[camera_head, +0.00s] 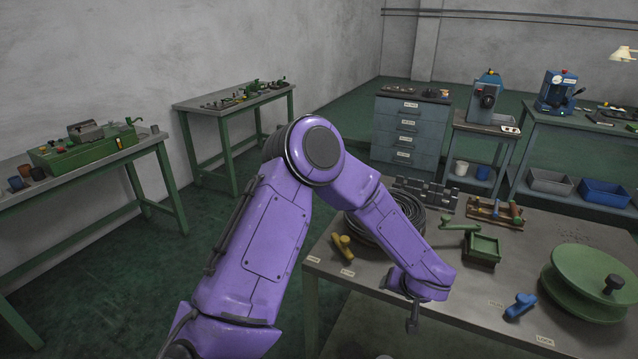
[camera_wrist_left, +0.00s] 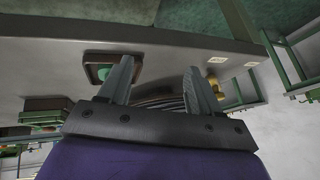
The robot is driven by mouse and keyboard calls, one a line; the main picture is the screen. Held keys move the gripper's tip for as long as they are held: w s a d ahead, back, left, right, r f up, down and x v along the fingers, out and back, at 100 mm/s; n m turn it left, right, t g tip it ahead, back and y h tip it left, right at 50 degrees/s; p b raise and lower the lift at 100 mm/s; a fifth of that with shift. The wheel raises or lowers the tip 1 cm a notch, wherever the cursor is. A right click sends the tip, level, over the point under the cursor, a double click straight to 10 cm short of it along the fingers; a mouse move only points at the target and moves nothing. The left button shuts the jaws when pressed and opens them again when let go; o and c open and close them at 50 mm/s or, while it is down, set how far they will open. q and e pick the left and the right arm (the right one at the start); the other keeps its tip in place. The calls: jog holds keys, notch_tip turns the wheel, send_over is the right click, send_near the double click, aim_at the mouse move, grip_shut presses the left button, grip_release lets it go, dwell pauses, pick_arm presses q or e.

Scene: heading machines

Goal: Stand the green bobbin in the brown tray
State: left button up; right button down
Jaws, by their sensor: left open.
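In the left wrist view a brown tray (camera_wrist_left: 88,76) lies on the grey table, just left of my left gripper (camera_wrist_left: 160,72). A round green shape (camera_wrist_left: 103,73) shows inside its rim; I cannot tell whether it is the green bobbin standing there or part of the tray. My left gripper is open with nothing between its fingers. In the head view the gripper (camera_head: 412,322) hangs at the table's front edge, and my purple arm hides the tray. A green piece (camera_head: 460,225) lies behind the green box; I cannot tell if it is a bobbin.
On the table (camera_head: 455,300) are a black cable coil (camera_head: 400,208), a yellow piece (camera_head: 343,245), a green box (camera_head: 482,249), a wooden rack (camera_head: 495,213), a blue piece (camera_head: 521,305) and a large green reel (camera_head: 588,282). Bare tabletop shows left of the blue piece.

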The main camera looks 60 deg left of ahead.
pick_arm(q)
jog(key=s+d+f+m+t+y, duration=0.1)
jog(key=s+f, duration=1)
jog(key=f, duration=0.1)
jog(key=s+d+f+h, duration=0.1)
jog(key=s+d+f, duration=0.1)
jog(key=s, duration=0.7)
jog(key=s+d+f+h, duration=0.2)
jog(key=s+f, duration=0.2)
jog(key=s, duration=0.4)
jog(key=shift+s+d+f+g+h, duration=0.2)
jog(key=shift+s+f+g+h, duration=0.1)
jog(key=shift+s, duration=0.05)
notch_tip(320, 180, down, 4)
jog(key=b, duration=0.3)
jog(key=shift+r, duration=0.2)
